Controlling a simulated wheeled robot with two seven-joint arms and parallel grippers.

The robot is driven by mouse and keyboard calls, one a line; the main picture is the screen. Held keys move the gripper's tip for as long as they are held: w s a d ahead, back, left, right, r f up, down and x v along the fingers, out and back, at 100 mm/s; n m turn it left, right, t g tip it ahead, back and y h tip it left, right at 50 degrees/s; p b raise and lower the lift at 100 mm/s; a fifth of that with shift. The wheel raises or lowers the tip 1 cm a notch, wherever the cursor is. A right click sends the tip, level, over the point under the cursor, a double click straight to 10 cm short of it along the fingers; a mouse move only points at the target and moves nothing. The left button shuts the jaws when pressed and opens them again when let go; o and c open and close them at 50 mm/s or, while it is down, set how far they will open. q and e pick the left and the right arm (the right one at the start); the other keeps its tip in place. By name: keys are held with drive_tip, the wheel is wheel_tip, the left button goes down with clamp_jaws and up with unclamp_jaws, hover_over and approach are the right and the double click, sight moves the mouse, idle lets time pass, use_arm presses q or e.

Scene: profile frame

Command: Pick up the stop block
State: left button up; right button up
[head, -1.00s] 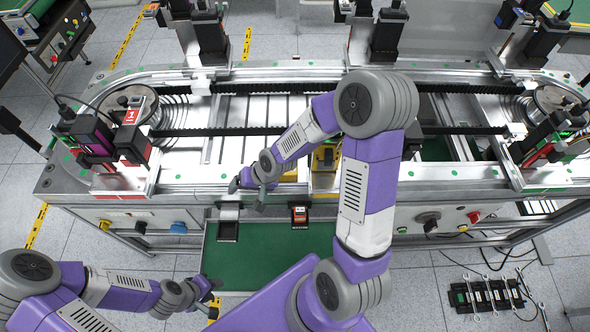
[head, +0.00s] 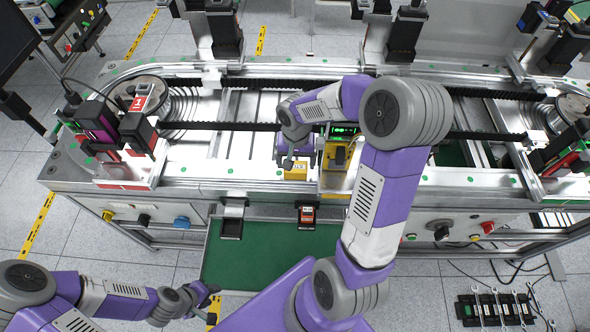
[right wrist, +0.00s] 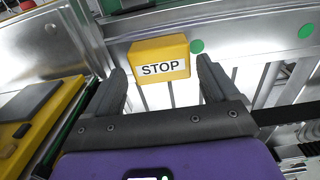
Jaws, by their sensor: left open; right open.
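The stop block (right wrist: 158,58) is a yellow box with a white STOP label. In the right wrist view it sits at upper centre, beyond and between the two open fingers of my right gripper (right wrist: 163,85), with nothing held. In the head view the block (head: 296,171) lies on the conveyor's front rail, just below the right gripper (head: 287,160). My left gripper (head: 211,294) is at lower left, away from the conveyor and holding nothing that I can see.
A yellow and black device (head: 337,157) stands close to the right of the block; it also shows at the left of the right wrist view (right wrist: 30,125). A black belt (head: 240,126) runs behind. A green panel (head: 255,262) lies in front, below the rail.

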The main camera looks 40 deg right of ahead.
sight(296, 166)
wheel_tip(296, 166, down, 3)
drive_tip(key=shift+a+f, duration=0.1)
drive_tip(key=shift+f, duration=0.05)
drive_tip(key=shift+s, duration=0.1)
drive_tip(key=shift+c, duration=0.3)
drive_tip(key=c, duration=0.8)
drive_tip(key=shift+r, duration=0.2)
wheel_tip(296, 166, up, 18)
drive_tip(key=p, duration=0.2)
drive_tip(key=shift+f, duration=0.1)
